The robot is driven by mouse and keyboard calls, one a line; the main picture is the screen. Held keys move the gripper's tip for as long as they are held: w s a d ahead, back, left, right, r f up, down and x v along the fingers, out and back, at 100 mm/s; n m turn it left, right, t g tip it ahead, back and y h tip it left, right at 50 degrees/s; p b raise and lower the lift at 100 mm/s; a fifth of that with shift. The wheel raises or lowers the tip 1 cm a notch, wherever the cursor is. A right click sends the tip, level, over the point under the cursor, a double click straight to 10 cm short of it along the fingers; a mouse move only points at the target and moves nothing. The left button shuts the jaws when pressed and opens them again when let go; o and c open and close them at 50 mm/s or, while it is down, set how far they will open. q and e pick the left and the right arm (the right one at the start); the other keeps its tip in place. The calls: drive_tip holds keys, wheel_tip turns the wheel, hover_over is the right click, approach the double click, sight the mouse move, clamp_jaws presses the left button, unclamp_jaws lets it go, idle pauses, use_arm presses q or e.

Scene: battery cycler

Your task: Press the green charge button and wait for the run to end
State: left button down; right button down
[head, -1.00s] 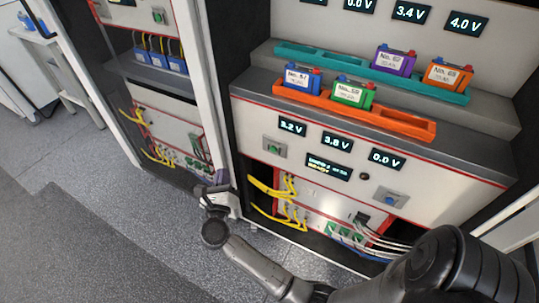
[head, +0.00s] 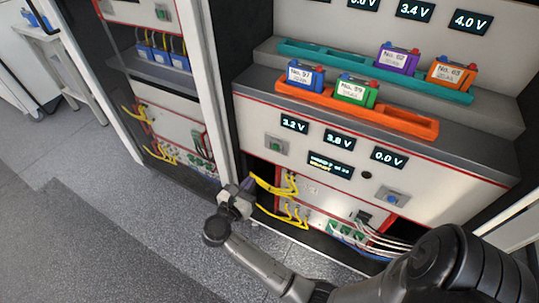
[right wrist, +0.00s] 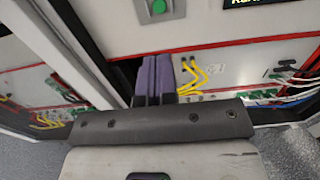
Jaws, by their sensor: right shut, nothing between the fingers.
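A green button (head: 275,146) sits on a grey square plate at the left of the cycler's front panel. It also shows at the top of the right wrist view (right wrist: 157,7). My right gripper (head: 247,184) is shut and empty, below and left of the button, apart from it. Its purple fingers (right wrist: 154,78) lie together and point up toward the panel below the button in the wrist view. A small text display (head: 331,165) on the panel is lit, but its words are too small to read surely. My left gripper is not in view.
A blue button (head: 391,198) sits at the panel's right. Yellow cables (head: 272,187) loop out close to my right gripper. An orange tray (head: 405,124) and a teal tray (head: 330,55) hold batteries above. A second cabinet (head: 170,115) stands at left. The floor in front is clear.

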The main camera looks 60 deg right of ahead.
sight(275, 148)
drive_tip(key=d+b, duration=0.1)
drive_tip(key=d, duration=0.3)
drive_tip(key=d+b, duration=0.1)
drive_tip(key=d, duration=0.3)
drive_tip(key=w+d+b, duration=0.1)
drive_tip(key=d, duration=0.3)
drive_tip(key=shift+d+b, duration=0.1)
drive_tip(key=shift+b, duration=0.25)
drive_tip(key=shift+d+b, duration=0.3)
drive_tip(key=shift+d, duration=0.6)
